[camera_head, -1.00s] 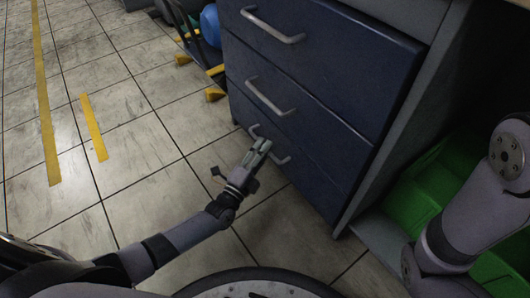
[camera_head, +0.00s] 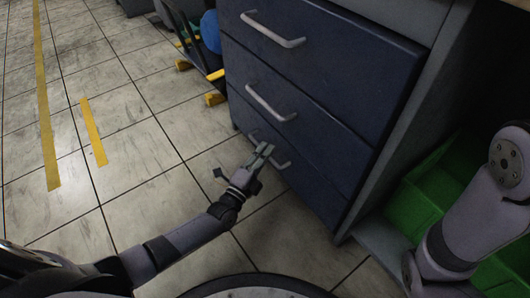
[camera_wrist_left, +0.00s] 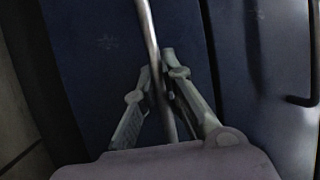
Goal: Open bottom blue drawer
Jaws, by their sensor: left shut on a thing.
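The blue drawer cabinet shows three stacked drawers with metal bar handles. The bottom blue drawer (camera_head: 304,176) looks about flush with the drawers above. Its handle (camera_head: 283,164) is partly hidden behind my left gripper (camera_head: 262,152). In the left wrist view the handle (camera_wrist_left: 149,35) runs between the two fingers of my left gripper (camera_wrist_left: 164,78), which is shut on it. In that view the drawer front (camera_wrist_left: 90,60) lies just beyond the fingertips. My right gripper is out of view.
The middle (camera_head: 300,115) and top (camera_head: 320,55) drawers are shut above. A green bin (camera_head: 415,205) sits right of the cabinet, near my right arm. A wheeled cart with yellow feet (camera_head: 215,99) stands beyond the cabinet's left end. The tiled floor in front is clear.

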